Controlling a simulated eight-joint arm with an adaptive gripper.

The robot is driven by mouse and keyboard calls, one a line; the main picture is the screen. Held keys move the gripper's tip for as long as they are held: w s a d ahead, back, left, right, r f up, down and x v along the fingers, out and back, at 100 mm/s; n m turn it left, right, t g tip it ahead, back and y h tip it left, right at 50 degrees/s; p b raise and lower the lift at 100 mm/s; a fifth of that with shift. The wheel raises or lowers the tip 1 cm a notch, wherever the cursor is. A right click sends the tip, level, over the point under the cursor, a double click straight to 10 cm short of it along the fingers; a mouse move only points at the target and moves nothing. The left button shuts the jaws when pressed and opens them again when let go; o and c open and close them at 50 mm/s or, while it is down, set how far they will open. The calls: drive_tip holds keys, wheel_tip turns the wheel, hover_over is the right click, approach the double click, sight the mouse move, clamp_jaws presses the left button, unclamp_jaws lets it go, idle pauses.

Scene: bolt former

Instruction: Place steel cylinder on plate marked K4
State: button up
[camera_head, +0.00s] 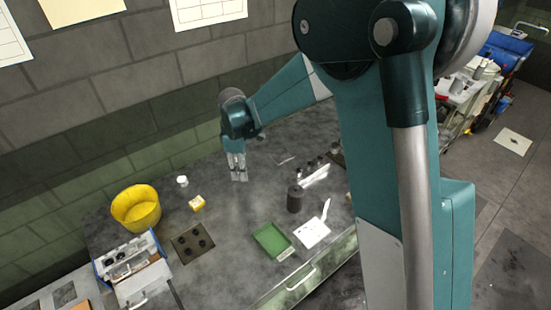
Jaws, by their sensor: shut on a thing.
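My gripper (239,176) hangs pointing down over the back middle of the grey bench. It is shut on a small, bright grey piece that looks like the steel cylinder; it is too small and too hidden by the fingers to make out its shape. A dark square plate (183,247) with several round black spots lies on the bench at the front left, below and left of my gripper in the picture. I can read no K4 mark on it or on any other plate.
A black canister (294,198), a green tray (272,240) and a white sheet (311,233) are right of the dark plate. The bench (225,220) is clear between.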

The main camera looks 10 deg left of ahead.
drive_tip(key=w+d, duration=0.5)
drive_tip(key=w, duration=0.6)
hover_over(281, 155)
drive_tip(key=shift+r, duration=0.25)
drive_tip(key=shift+f, duration=0.15)
drive_tip(key=shift+s+f, duration=0.1)
drive_tip(key=shift+f, duration=2.9)
drive_tip(key=shift+f, duration=1.85)
drive_tip(key=shift+f, duration=0.1)
